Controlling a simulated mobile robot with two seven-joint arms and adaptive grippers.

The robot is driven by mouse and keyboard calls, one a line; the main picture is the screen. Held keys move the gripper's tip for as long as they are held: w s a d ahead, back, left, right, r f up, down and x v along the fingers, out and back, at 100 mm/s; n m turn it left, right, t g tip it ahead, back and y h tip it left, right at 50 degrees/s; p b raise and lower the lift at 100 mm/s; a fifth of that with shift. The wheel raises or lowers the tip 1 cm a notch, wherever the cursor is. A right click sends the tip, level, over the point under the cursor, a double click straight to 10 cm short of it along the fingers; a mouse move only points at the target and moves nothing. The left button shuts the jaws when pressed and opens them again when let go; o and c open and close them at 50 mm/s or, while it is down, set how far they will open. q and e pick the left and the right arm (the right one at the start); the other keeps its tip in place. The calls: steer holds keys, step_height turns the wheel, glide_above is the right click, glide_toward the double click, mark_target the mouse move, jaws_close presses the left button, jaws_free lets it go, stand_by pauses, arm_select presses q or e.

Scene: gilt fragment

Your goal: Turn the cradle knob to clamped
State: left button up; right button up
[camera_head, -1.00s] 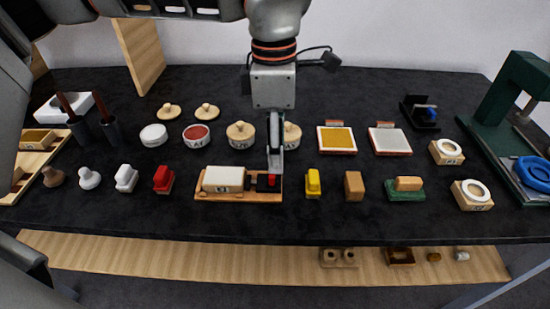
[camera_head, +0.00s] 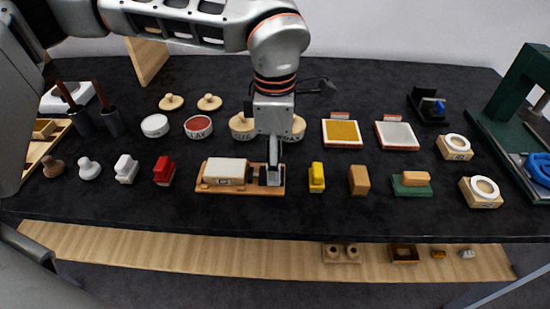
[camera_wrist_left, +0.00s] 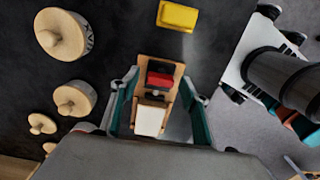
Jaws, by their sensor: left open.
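The cradle is a wooden board (camera_head: 210,189) near the table's front middle, with a cream block (camera_head: 226,170) on its left part. Its knob is hidden behind my left gripper (camera_head: 273,180) in the head view. In the left wrist view the red knob (camera_wrist_left: 160,80) stands on the cradle board (camera_wrist_left: 160,65), beyond the cream block (camera_wrist_left: 149,120). My left gripper (camera_wrist_left: 160,88) is open, with one finger on each side of the cradle's knob end. Contact with the knob cannot be told. My right gripper is not in view.
A yellow block (camera_head: 317,177) stands close right of the cradle, and a red stamp (camera_head: 164,172) stands to its left. Round wooden-knobbed lids (camera_head: 242,125) sit behind. A tan block (camera_head: 359,180) is farther right. The table's front edge is near.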

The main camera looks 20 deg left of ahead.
arm_select(q)
steer(key=c, duration=1.1)
